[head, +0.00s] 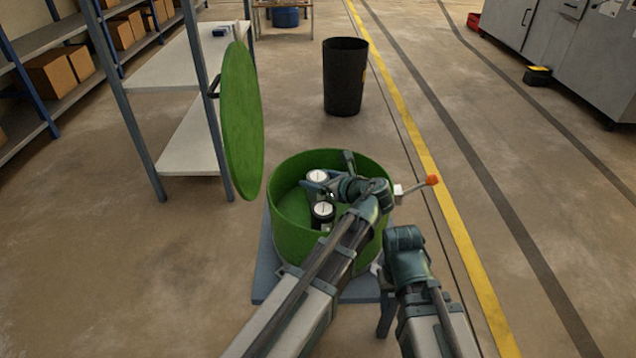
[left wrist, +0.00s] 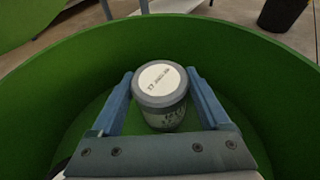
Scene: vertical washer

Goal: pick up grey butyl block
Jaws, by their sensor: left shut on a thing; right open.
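The grey block (left wrist: 161,98) is a short round can shape with a white printed top; its print is too small to read surely. In the left wrist view it stands between the two blue fingers of my left gripper (left wrist: 165,98), which is shut on it. In the head view my left gripper (head: 322,186) reaches down into the green drum (head: 290,240), by a grey white-topped block (head: 318,176). A darker white-topped block (head: 323,210) is close by in the drum. My right gripper (head: 378,268) is outside the drum at its lower right; its fingers are mostly hidden.
The drum's round green lid (head: 242,120) stands upright at left, beside a shelf rack (head: 190,55). A lever with an orange knob (head: 432,180) sticks out at the drum's right. A black bin (head: 345,78) stands behind. The floor around is mostly clear.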

